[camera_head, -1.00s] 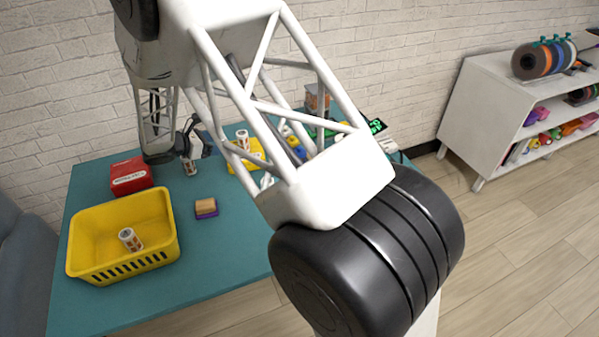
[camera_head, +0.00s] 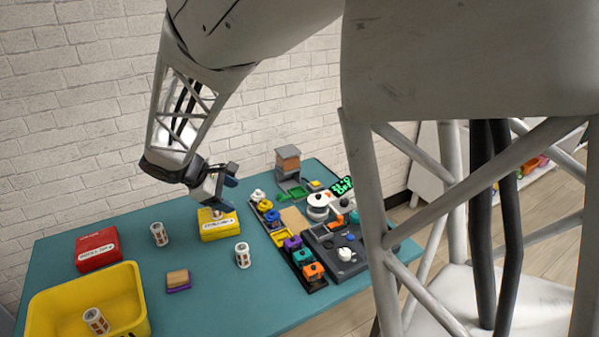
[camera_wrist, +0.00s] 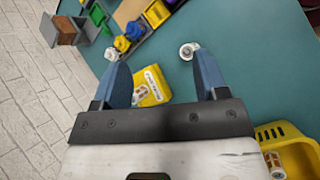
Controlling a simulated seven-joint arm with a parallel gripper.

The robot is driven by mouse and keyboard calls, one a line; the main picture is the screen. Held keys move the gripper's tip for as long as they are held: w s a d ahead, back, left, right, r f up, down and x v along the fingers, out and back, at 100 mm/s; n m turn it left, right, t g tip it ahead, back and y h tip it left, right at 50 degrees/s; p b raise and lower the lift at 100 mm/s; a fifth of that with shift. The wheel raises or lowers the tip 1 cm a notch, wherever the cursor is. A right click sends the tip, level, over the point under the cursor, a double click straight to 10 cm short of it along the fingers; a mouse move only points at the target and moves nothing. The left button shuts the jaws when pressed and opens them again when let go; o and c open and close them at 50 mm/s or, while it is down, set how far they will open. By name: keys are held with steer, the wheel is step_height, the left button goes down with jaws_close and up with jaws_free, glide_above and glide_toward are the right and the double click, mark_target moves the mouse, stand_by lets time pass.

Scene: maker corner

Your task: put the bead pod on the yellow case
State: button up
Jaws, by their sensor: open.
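The yellow case (camera_head: 221,230) lies on the teal table. On top of it is a small white-and-orange pod (camera_head: 217,213), partly hidden by my gripper (camera_head: 226,186), which is just above it. In the wrist view the case (camera_wrist: 157,95) and the pod on it (camera_wrist: 140,92) show between my fingers. My gripper (camera_wrist: 155,65) is open, with nothing between its fingertips. Similar pods stand in front of the case (camera_head: 242,255) and to its left (camera_head: 159,234). Another pod (camera_head: 96,321) is in the yellow basket.
The yellow basket (camera_head: 130,300) is at the front left, with a red case (camera_head: 97,249) behind it. A sponge-like block (camera_head: 177,280) lies in front. Trays with coloured parts (camera_head: 290,250) and a grey device (camera_head: 338,250) crowd the right. A brick wall (camera_head: 70,120) stands behind.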

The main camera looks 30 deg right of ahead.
steer(key=s+r+m+t+y, duration=0.1)
steer(key=s+r+m+y, duration=0.1)
steer(key=s, duration=0.7)
steer(key=s+d+r+m+t+y, duration=0.1)
steer(key=s+r+m+y, duration=0.2)
steer(key=s, duration=0.7)
steer(key=s+r+m+y, duration=0.2)
steer(key=s+m, duration=0.4)
steer(key=s, duration=0.3)
steer(key=shift+s+d+r+t+y, duration=0.15)
steer(key=shift+s+r+t+y, duration=0.1)
steer(key=shift+s+t+y, duration=0.15)
